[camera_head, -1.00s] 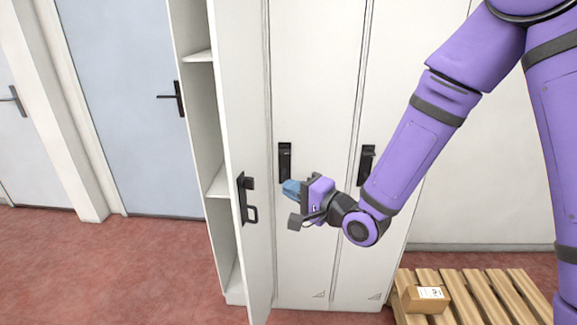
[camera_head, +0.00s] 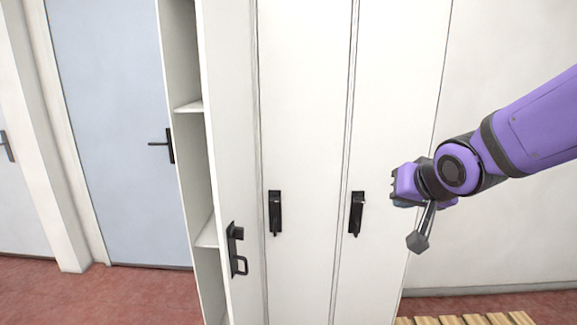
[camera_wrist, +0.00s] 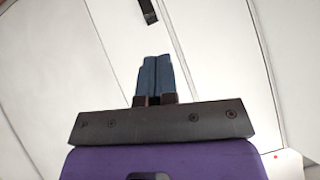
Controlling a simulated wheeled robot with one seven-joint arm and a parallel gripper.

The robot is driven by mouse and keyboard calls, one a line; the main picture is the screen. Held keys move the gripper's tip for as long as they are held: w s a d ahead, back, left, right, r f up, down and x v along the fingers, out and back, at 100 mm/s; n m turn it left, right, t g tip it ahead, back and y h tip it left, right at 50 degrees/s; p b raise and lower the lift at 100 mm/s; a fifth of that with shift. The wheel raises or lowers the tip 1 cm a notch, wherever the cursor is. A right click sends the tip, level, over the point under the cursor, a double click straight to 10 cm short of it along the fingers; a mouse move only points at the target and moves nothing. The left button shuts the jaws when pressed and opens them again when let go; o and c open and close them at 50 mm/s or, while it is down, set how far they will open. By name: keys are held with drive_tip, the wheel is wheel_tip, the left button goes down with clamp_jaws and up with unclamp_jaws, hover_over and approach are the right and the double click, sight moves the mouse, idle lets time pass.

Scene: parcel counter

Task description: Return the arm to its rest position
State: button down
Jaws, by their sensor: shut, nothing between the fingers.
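My gripper (camera_wrist: 155,78) shows in the wrist view with its two blue fingers together and nothing between them. In the head view my purple arm reaches in from the right. My wrist is in front of the right edge of the white lockers, and the fingertips are mostly hidden there. My gripper is apart from the locker handles.
The left locker door (camera_head: 231,120) stands open, with its black handle (camera_head: 236,250) and shelves (camera_head: 206,235) beside it. Two closed locker doors have black handles (camera_head: 275,213) and (camera_head: 356,213). A wooden pallet (camera_head: 470,320) lies low at right. A blue door (camera_head: 110,130) is at left.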

drive_tip(key=s+d+r+g, duration=0.1)
drive_tip(key=s+d, duration=0.2)
drive_tip(key=s, duration=0.3)
drive_tip(key=s+d+r+n+g+h, duration=0.1)
drive_tip(key=s+d+r, duration=0.1)
drive_tip(key=s, duration=0.5)
drive_tip(key=s+d+r+g, duration=0.2)
drive_tip(key=s+d, duration=0.1)
drive_tip(key=s, duration=0.4)
drive_tip(key=shift+d+n+h, duration=0.3)
drive_tip(key=shift+d+n, duration=0.05)
drive_tip(key=shift+n, duration=0.05)
